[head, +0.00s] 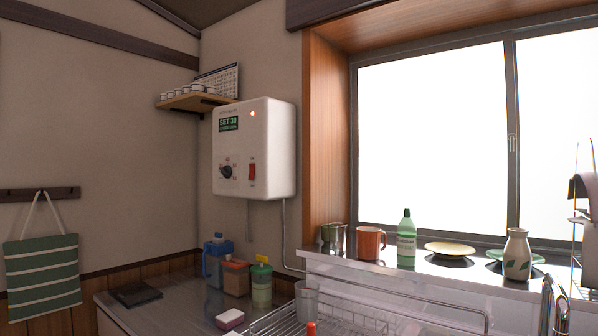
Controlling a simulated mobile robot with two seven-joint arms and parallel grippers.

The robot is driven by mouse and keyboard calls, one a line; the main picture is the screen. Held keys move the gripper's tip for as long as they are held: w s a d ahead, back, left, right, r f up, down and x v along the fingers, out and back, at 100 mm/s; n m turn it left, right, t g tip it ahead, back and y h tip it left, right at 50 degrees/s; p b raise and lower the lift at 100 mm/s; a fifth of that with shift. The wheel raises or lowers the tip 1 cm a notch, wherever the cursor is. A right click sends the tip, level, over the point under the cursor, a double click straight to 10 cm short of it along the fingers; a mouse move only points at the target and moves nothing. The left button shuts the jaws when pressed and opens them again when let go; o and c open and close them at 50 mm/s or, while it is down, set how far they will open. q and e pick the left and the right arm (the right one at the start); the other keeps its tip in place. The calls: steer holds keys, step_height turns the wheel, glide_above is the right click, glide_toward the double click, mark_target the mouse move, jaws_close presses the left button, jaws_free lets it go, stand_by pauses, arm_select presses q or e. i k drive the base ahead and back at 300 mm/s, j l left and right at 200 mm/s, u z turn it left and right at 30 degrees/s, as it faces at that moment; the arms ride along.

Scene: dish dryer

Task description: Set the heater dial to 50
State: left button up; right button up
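The white heater (264,150) hangs on the back wall, left of the window. Its small green display (229,124) appears to read "SET 38", with a smaller line below too small to read surely. The dark round heater dial (226,172) sits at the lower left of the front panel, with small marks around it. A red switch (251,173) is just right of the dial. Neither of my grippers is in the head view, and nothing touches the dial.
Below the heater, a counter (190,312) holds a blue jug (216,262), lidded containers (261,284) and a dish rack (345,318). The window sill holds a mug (371,243), a green bottle (406,240) and a vase (517,255). A shelf (197,101) is above left. Space before the heater is clear.

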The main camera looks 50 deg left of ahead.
mark_target(227, 172)
steer(key=u, duration=1.95)
